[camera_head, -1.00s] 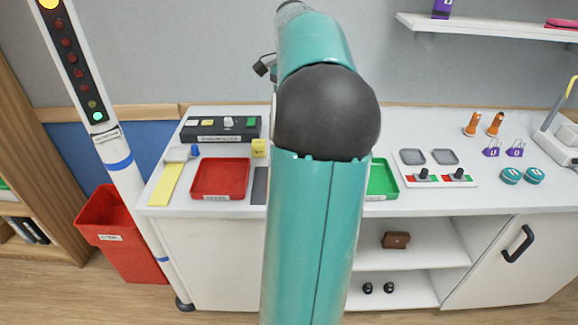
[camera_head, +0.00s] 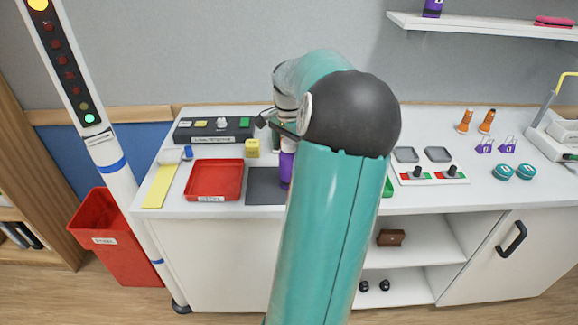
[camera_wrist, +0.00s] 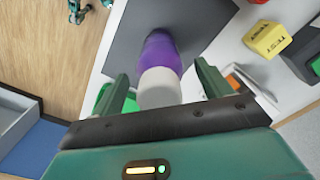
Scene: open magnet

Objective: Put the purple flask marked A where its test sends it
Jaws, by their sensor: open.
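A purple flask (camera_head: 287,168) with a white cap stands at the dark grey pad (camera_head: 262,187) on the white counter; my arm partly hides it in the head view. In the wrist view the flask (camera_wrist: 162,58) appears against the pad (camera_wrist: 198,18), its cap between the two fingers of my gripper (camera_wrist: 163,82). The fingers are apart, with a gap visible on each side of the cap. No letter is readable on this flask. A red tray (camera_head: 214,194) lies left of the pad. A green tray (camera_head: 388,187) is mostly hidden behind my arm.
A black box with coloured blocks (camera_head: 214,138) and a yellow cube (camera_head: 252,148) stand behind the red tray. A red bin (camera_head: 115,255) and a light pole (camera_head: 110,160) are left of the counter. Another purple bottle (camera_head: 433,8) is on the wall shelf.

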